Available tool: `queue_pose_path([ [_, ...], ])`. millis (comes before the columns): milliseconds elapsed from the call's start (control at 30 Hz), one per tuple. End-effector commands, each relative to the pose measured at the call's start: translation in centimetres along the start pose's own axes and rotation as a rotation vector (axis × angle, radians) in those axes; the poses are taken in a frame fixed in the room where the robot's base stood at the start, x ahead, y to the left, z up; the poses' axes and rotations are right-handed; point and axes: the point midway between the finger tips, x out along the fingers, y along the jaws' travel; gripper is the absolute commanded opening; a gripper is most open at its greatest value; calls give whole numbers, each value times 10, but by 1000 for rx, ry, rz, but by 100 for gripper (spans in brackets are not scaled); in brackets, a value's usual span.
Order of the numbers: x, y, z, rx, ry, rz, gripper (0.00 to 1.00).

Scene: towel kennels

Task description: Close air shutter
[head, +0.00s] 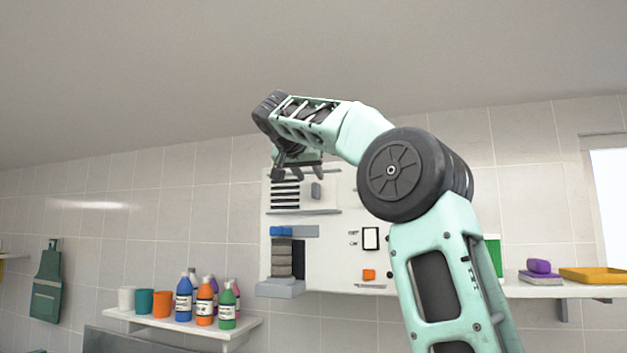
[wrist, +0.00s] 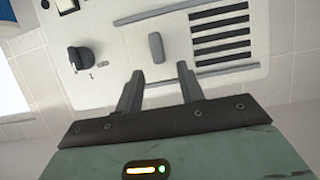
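The air shutter is a set of dark horizontal slots (head: 285,194) at the upper left of the white wall panel. Its small grey upright handle (head: 316,190) stands just right of the slots. In the wrist view, which looks roughly upside down, the slots (wrist: 220,35) lie right of the handle (wrist: 156,47). Dark slots show openly, with no cover over them. My gripper (wrist: 160,71) is open and empty, its two fingers apart and pointing toward the handle. The handle appears between and beyond the fingertips, seemingly untouched. In the head view my gripper (head: 299,174) is just above the shutter.
Rails (head: 303,212) run along the shutter. A black rotary knob (wrist: 80,58) is beside it in the wrist view. The panel also carries a rocker switch (head: 370,239) and an orange button (head: 368,274). A shelf (head: 240,329) with bottles and cups is at lower left.

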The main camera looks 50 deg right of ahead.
Motion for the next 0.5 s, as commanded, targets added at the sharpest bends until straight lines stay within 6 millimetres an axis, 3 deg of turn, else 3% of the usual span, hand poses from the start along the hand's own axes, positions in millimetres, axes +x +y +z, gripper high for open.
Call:
queue_pose_path([
  [200, 33, 0, -2, -1, -1, 2, 38],
  [500, 47, 0, 0, -1, 0, 0, 38],
])
